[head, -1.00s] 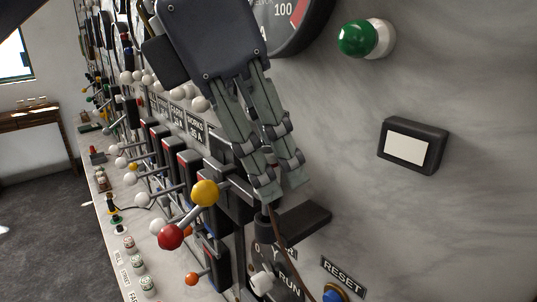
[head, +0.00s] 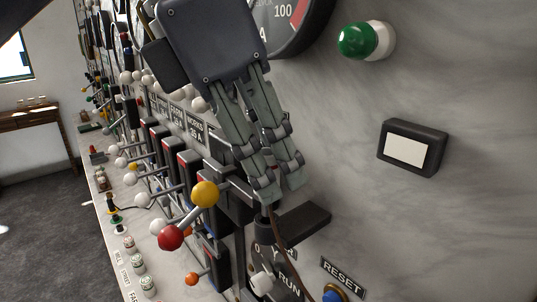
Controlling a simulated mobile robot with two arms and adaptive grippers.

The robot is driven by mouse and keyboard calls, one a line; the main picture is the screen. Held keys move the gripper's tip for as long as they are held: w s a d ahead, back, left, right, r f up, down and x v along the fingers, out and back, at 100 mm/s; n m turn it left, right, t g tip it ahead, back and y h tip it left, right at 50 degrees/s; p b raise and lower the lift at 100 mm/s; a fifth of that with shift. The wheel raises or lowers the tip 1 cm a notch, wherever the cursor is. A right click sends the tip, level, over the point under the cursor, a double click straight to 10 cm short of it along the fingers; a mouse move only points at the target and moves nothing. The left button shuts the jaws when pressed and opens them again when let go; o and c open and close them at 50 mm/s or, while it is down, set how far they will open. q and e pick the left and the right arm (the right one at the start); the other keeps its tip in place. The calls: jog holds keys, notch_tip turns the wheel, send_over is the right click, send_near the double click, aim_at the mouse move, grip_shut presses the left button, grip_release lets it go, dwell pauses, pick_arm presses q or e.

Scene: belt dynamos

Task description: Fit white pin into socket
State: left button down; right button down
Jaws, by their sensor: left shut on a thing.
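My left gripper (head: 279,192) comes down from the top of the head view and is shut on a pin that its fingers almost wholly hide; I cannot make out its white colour. A thin brown cord (head: 285,243) runs down from just below the fingertips. Right under them is a short black cylinder (head: 264,229), which looks like the socket, beside a black bracket (head: 303,218) on the marble panel. I cannot tell whether the pin is in it or only above it. My right gripper is not in view.
A yellow knob (head: 205,194) and red knob (head: 170,238) on a lever stick out left of the fingertips. A RUN switch with a white knob (head: 262,283) sits below. A green lamp (head: 357,41) and black box (head: 412,148) are on the otherwise clear right panel.

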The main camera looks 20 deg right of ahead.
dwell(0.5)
pick_arm(q)
jog(key=shift+f+b, duration=0.65)
jog(key=shift+f, duration=0.2)
jog(key=c, duration=1.3)
grip_release()
jog(key=shift+s, duration=0.1)
jog(key=shift+c, duration=0.2)
jog(key=v, duration=1.2)
jog(key=shift+r, duration=0.1)
